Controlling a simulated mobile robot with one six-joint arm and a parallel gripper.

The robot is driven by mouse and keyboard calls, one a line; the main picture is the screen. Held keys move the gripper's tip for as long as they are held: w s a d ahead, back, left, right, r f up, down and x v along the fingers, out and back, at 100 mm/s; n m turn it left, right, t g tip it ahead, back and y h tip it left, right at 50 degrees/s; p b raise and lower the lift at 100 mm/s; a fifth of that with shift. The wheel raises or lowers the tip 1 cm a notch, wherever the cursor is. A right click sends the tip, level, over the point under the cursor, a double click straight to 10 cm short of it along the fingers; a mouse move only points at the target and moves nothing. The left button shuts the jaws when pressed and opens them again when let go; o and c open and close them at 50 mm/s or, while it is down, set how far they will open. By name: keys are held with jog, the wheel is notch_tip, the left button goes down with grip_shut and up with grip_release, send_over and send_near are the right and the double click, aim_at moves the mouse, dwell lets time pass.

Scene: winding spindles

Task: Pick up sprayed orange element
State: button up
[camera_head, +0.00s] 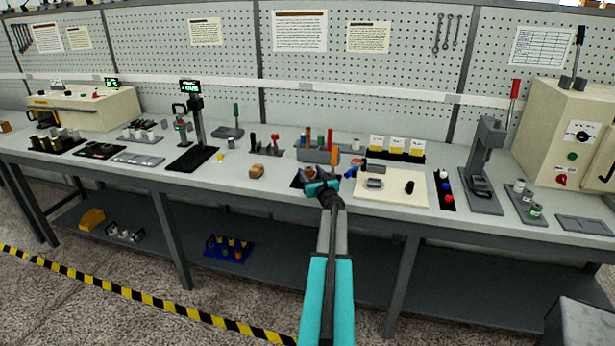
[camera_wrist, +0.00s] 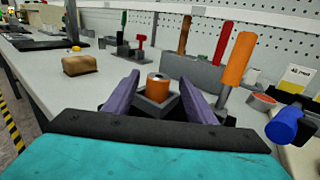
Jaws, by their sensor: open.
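The orange element (camera_wrist: 157,88) is a short orange cylinder with a pale top and a dark centre. It stands upright in a dark grey square holder (camera_wrist: 154,110) on the bench, in the middle of the wrist view. My gripper (camera_wrist: 158,95) is open, with one purple finger on each side of the element. I see a gap between the fingers and the element. In the head view my gripper (camera_head: 313,180) is low over the front of the bench and mostly hides the element and its holder.
A brown block (camera_head: 257,171) lies left of my gripper. A tool rack (camera_head: 318,155) with upright handles stands behind it; its orange handle (camera_wrist: 238,60) rises close to the right finger. A blue-ended tool (camera_wrist: 284,124) and a cream board (camera_head: 392,198) are to the right.

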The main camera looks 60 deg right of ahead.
jog(key=c, duration=1.1)
jog(key=shift+c, duration=0.2)
jog(key=shift+r, duration=0.75)
notch_tip(320, 180, up, 2)
jog(key=shift+r+b, duration=0.1)
jog(key=shift+b, duration=0.3)
jog(key=s+d+r+b+v, duration=0.1)
jog(key=b+v, duration=0.1)
jog(key=v, duration=1.4)
jog(key=shift+s+d+r+b, duration=0.2)
jog(key=shift+d+b, duration=0.2)
jog(key=shift+d, duration=0.05)
